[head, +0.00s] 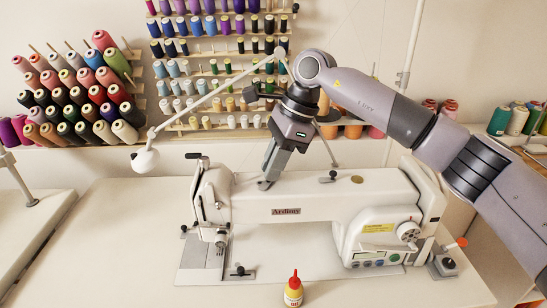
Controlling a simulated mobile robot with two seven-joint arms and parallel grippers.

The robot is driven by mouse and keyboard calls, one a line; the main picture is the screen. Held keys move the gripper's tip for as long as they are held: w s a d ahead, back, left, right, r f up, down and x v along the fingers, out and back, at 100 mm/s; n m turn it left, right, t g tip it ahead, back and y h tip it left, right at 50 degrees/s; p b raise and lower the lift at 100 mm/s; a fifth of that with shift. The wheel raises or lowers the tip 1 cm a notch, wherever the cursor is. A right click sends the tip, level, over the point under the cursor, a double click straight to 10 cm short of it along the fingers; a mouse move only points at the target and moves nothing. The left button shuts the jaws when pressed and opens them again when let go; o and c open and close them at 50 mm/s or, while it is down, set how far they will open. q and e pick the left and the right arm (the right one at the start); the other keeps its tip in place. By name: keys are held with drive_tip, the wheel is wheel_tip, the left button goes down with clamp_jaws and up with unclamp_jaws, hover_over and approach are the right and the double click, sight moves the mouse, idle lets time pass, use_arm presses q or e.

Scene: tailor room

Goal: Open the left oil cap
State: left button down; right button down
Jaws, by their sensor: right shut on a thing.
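The white sewing machine (300,205) stands on the table, with its head at the left and its handwheel end at the right. My right gripper (265,184) reaches down from above to the left part of the machine's top. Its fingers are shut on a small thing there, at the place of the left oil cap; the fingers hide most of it. A small dark-topped knob (333,175) and a flat gold-brown disc (357,179) sit farther right on the machine's top. My left gripper is not in view.
A small yellow-and-white oil bottle with a red tip (293,291) stands in front of the machine. A white lamp arm (215,95) crosses behind my gripper. Thread racks (75,95) line the back wall. The table's left part (110,235) is clear.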

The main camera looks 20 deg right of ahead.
drive_tip(key=shift+w+n+g+p, duration=0.2)
drive_tip(key=shift+n+g+p, duration=0.6)
drive_tip(key=shift+n, duration=1.5)
drive_tip(key=c, duration=1.1)
unclamp_jaws()
drive_tip(key=v, duration=0.7)
